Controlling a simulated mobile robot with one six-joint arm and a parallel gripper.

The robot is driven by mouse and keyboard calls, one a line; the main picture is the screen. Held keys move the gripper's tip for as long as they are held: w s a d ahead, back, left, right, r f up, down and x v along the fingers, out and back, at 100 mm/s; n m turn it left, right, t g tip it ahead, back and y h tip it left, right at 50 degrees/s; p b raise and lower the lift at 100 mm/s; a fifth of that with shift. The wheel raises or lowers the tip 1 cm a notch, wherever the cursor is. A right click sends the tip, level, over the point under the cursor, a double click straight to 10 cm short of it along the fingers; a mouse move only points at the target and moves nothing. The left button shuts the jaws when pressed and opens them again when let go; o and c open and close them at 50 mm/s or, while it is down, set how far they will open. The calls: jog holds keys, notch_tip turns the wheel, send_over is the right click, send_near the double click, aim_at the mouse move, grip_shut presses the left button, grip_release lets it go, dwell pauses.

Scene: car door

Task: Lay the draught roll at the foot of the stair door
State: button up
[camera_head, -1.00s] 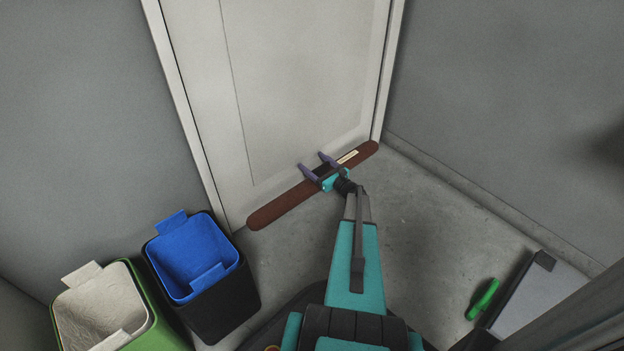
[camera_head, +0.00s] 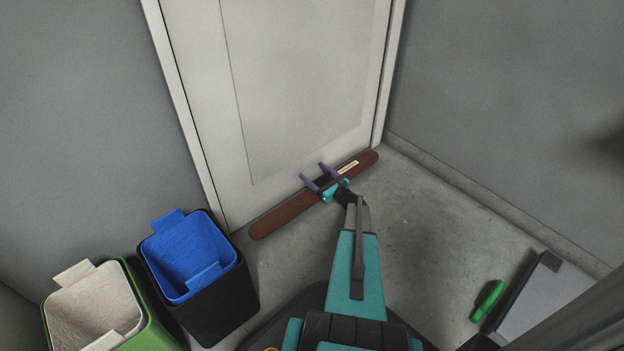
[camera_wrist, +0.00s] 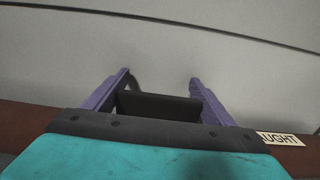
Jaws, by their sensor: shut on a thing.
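The draught roll (camera_head: 292,212) is a long brown-red roll with a pale label near its right end. It lies along the foot of the pale stair door (camera_head: 290,90), close to the door's lower edge and spanning about its width. Whether it touches the floor or the door I cannot tell. My gripper (camera_head: 318,174) is shut on the roll right of its middle, with purple fingers pointing towards the door. In the wrist view the roll (camera_wrist: 20,114) shows at both sides behind my gripper (camera_wrist: 160,85), with part of its label; its middle is hidden.
A black bin with a blue liner (camera_head: 192,262) and a green bin with a pale liner (camera_head: 95,312) stand at left. A green object (camera_head: 487,300) and a grey panel-like thing (camera_head: 540,295) are at lower right. The floor (camera_head: 430,230) between is clear.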

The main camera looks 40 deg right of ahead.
jog(key=shift+w+f, duration=0.2)
jog(key=shift+f, duration=0.1)
dwell(0.4)
jog(key=o, duration=2)
jog(key=shift+c, duration=0.2)
jog(key=shift+s+r, duration=0.15)
jog(key=shift+s, duration=0.65)
jog(key=s+p, duration=0.1)
jog(key=s, duration=0.2)
jog(key=s+p, duration=0.1)
jog(key=s, duration=0.2)
jog(key=s+p, duration=0.1)
jog(key=s, duration=0.1)
jog(key=shift+s+a, duration=0.3)
jog(key=shift+s, duration=0.1)
jog(key=shift+s+a+p, duration=0.1)
jog(key=shift+s+p, duration=0.3)
jog(key=shift+s, duration=0.45)
